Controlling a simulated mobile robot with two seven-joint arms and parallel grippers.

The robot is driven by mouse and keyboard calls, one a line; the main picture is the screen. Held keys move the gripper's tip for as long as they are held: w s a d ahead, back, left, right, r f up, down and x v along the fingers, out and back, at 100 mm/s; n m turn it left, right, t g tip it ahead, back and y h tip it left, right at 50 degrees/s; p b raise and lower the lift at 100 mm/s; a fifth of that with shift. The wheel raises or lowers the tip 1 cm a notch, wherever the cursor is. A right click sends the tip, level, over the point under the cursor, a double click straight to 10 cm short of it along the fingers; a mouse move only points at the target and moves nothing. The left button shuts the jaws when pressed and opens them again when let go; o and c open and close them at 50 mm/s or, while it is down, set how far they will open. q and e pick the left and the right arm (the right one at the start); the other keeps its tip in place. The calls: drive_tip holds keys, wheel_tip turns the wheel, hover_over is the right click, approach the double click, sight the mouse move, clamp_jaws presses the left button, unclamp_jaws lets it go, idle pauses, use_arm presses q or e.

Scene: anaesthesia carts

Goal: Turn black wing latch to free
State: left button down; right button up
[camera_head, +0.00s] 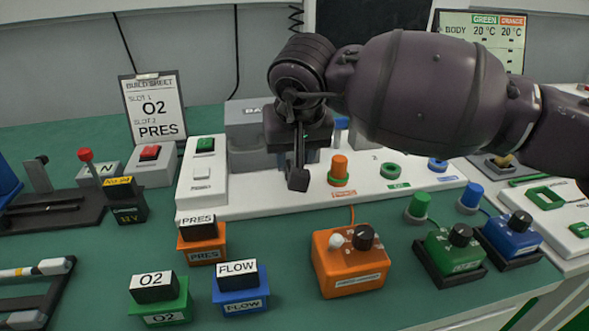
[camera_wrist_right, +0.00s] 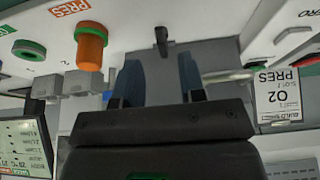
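The black wing latch (camera_wrist_right: 161,40) shows in the right wrist view as a small dark upright piece at top centre, on a grey surface. My right gripper (camera_wrist_right: 160,58) is open there, its two blue-grey fingers apart, with the latch in line with the gap just beyond the tips. I cannot tell whether they touch it. My left gripper is not in view.
An orange PRES knob (camera_head: 339,168) stands just right of my gripper. A green button box (camera_head: 204,146) is to its left. Orange (camera_head: 350,270), green (camera_head: 455,260) and blue (camera_head: 510,240) modules stand in front. Labelled blocks occupy the front left; bare green table lies between.

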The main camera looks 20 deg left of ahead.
drive_tip(key=b+x, duration=0.1)
drive_tip(key=x, duration=0.3)
drive_tip(key=shift+s, duration=0.1)
drive_tip(key=shift+f, duration=0.15)
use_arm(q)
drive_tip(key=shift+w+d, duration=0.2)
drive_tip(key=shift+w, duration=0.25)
use_arm(e)
drive_tip(key=shift+a, duration=0.1)
clamp_jaws()
